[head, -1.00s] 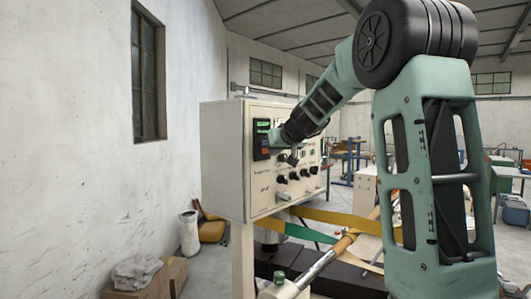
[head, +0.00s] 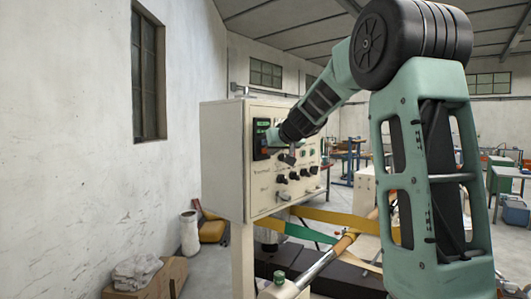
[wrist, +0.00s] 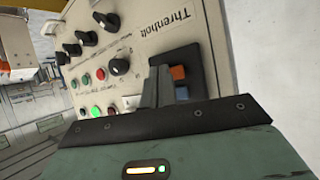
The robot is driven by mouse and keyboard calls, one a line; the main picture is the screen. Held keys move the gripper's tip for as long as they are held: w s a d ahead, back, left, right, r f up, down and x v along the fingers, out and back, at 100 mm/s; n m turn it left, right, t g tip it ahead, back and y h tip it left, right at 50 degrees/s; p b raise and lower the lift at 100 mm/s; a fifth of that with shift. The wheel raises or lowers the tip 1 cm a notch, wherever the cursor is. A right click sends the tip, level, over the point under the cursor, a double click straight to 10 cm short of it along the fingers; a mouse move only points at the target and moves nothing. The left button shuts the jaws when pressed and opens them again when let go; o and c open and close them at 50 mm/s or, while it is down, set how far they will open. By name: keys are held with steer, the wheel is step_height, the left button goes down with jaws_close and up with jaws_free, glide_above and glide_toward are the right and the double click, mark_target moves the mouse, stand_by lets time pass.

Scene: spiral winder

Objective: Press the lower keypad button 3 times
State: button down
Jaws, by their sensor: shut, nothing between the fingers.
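The keypad (head: 259,150) is a dark unit with a lit green display, set in the front face of the cream control box (head: 222,160). My gripper (head: 272,137) is shut and empty, with its tips right at the keypad's front. In the wrist view the shut fingers (wrist: 159,72) cover part of the dark keypad (wrist: 187,58). An orange button (wrist: 179,72) shows just beside the fingertips. The lower button cannot be made out clearly, and whether the tips touch it cannot be told.
Several black knobs (wrist: 119,67) and small coloured buttons (wrist: 85,80) share the panel close to the gripper. Below the box run yellow and green strips (head: 307,232) and a roller (head: 342,244).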

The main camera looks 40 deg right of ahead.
steer(key=shift+w, duration=0.5)
stand_by(0.7)
stand_by(0.3)
steer(key=shift+s+b, duration=0.7)
steer(key=shift+s, duration=0.15)
steer(key=shift+s+d+b, duration=0.2)
steer(key=shift+s+b, duration=1.75)
steer(key=shift+s, duration=0.55)
